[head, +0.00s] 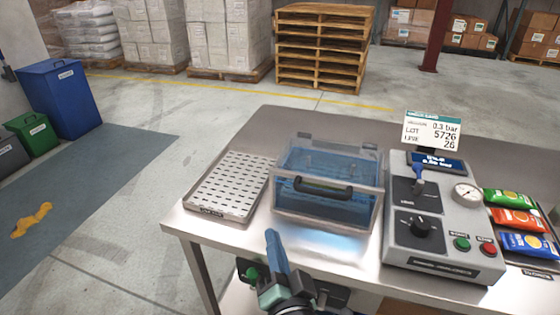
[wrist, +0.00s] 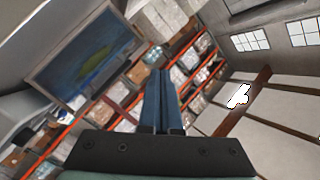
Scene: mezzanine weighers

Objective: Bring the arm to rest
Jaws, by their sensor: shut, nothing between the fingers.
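My gripper (head: 274,238) is in front of the steel table's near edge in the head view, with its blue fingers pointing up. In the wrist view my gripper (wrist: 161,75) has its two blue fingers together, with nothing between them. The wrist view looks up and across the hall, tilted, and shows no table top. My gripper appears apart from the things on the table, though the exact gap to the edge cannot be told.
The steel table (head: 180,221) bears a perforated tray (head: 228,185), a clear lidded tank (head: 328,184) with blue inside, a control box (head: 440,262) with lever, knob and gauge, a sign (head: 432,130) and colored pouches (head: 516,220). Open floor (head: 140,230) lies left.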

